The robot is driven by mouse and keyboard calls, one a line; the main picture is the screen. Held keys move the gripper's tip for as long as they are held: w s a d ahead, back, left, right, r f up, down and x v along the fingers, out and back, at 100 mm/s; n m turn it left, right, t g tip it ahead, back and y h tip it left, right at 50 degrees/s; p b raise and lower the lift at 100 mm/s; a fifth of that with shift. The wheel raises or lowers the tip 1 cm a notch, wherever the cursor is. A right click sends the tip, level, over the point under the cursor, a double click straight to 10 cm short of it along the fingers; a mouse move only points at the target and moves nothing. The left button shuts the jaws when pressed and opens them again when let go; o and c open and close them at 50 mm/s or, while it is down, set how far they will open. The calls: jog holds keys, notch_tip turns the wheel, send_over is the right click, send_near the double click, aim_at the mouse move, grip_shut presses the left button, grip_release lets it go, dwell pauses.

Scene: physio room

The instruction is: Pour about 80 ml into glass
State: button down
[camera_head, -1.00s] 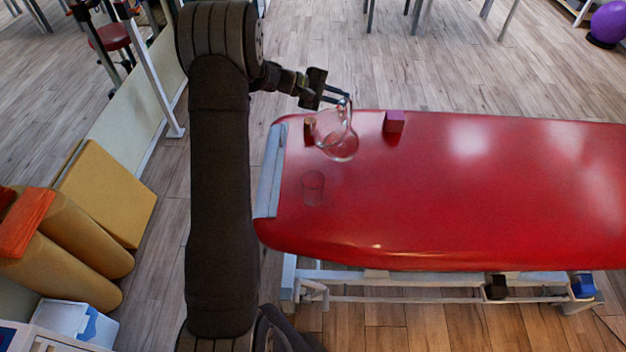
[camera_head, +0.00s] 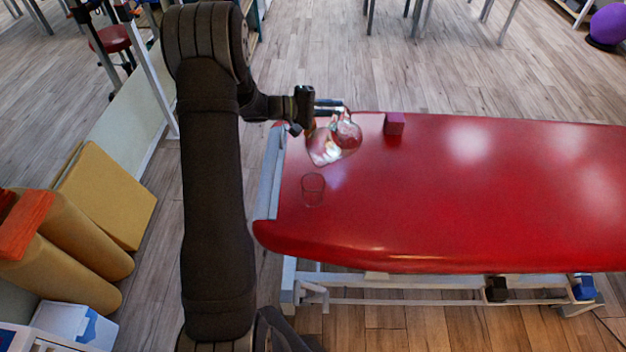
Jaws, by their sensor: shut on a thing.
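A small clear glass (camera_head: 313,189) stands upright on the left end of the red treatment table (camera_head: 450,200). A clear glass jug (camera_head: 327,150) is up the table from it, tilted. My gripper (camera_head: 338,107) is shut on the jug at its upper side, left of the purple-red block. The jug is apart from the glass. I cannot tell how much liquid is in the jug, and I see none in the glass.
A purple-red block (camera_head: 394,123) sits at the table's far edge, right of the jug. The rest of the table to the right is clear. Yellow rolls (camera_head: 75,255) and a yellow wedge (camera_head: 107,192) lie at the left on the floor side.

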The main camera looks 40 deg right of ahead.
jog(key=shift+s+a+r+m+h, duration=0.2)
jog(key=shift+a+m+h, duration=0.2)
jog(key=shift+a+h, duration=0.15)
jog(key=shift+s+a+r+m+g+h, duration=0.15)
jog(key=shift+a+r+m+g+h, duration=0.05)
jog(key=shift+a+r+m, duration=0.25)
jog(key=shift+s+a+r+m+g+h, duration=0.15)
jog(key=shift+a+r+m+g, duration=0.15)
jog(key=shift+a, duration=0.2)
jog(key=shift+s+a+r+m+g+h, duration=0.15)
jog(key=shift+s+a+r+m, duration=0.1)
jog(key=shift+a, duration=0.3)
jog(key=shift+s+a+r+m+g+h, duration=0.1)
jog(key=shift+a+r+m, duration=0.15)
jog(key=shift+a, duration=0.25)
jog(key=shift+s+a+r+m+g+h, duration=0.15)
jog(key=shift+s+a+m, duration=0.1)
jog(key=shift+a, duration=0.3)
jog(key=shift+a+b, duration=0.15)
jog(key=shift+b, duration=0.15)
jog(key=shift+s+a+r+m+h+b, duration=0.3)
jog(key=shift+a+m+h+b, duration=0.1)
jog(key=shift+a+m, duration=0.2)
jog(key=shift+d+g, duration=0.15)
jog(key=shift+g, duration=0.25)
jog(key=shift+w+d+f, duration=0.1)
jog(key=shift+w+d, duration=0.1)
jog(key=shift+d, duration=0.6)
jog(key=shift+a+b, duration=0.35)
jog(key=shift+b, duration=0.15)
